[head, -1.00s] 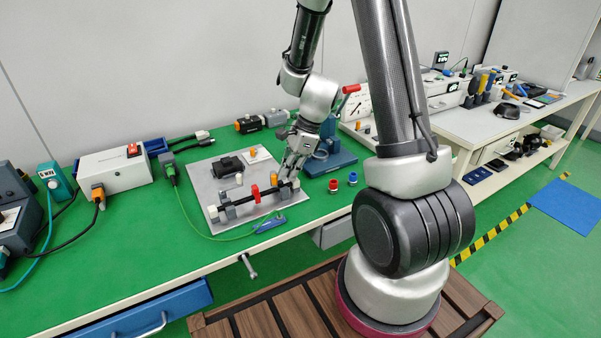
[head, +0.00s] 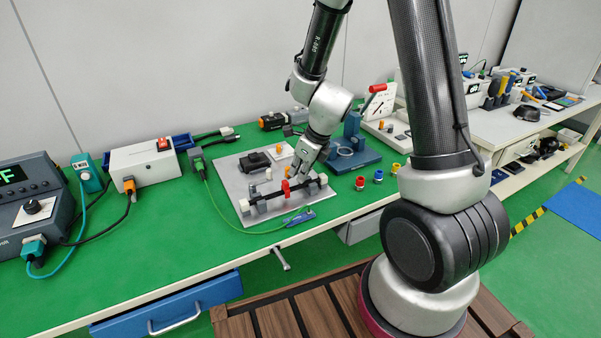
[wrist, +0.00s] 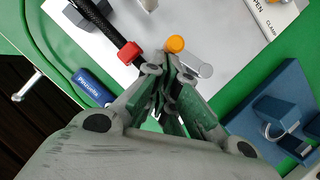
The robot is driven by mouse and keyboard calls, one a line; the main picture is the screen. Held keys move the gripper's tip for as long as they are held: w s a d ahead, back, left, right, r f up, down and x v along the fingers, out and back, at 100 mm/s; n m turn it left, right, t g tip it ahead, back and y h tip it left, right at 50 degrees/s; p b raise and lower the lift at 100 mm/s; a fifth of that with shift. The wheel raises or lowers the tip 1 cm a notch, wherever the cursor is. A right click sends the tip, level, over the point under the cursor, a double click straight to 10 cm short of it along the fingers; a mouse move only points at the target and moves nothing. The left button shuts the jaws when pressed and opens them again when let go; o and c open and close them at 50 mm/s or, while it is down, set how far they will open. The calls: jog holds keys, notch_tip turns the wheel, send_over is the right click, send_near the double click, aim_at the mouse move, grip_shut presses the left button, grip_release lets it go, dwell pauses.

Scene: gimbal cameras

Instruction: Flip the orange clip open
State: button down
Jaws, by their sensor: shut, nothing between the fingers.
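The orange clip (wrist: 175,44) shows in the wrist view as a rounded orange end just beyond my fingertips, close to a pale grey cylinder (wrist: 197,66). In the head view my gripper partly hides it, and I cannot tell its angle. My gripper (wrist: 164,78) has its fingers together with nothing between them. In the head view my gripper (head: 298,174) is low over the grey plate (head: 232,180), beside the black rod. I cannot tell whether the fingertips touch the clip.
A red piece (wrist: 129,53) sits on the black rod left of my fingers. A blue stand (head: 362,158) is close on the right. A blue tool (head: 300,217) lies at the plate's front edge. Red, blue and yellow small parts stand right of the plate.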

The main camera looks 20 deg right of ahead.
jog(key=shift+d, duration=0.1)
jog(key=shift+w+d, duration=0.4)
jog(key=shift+w, duration=0.2)
dwell(0.3)
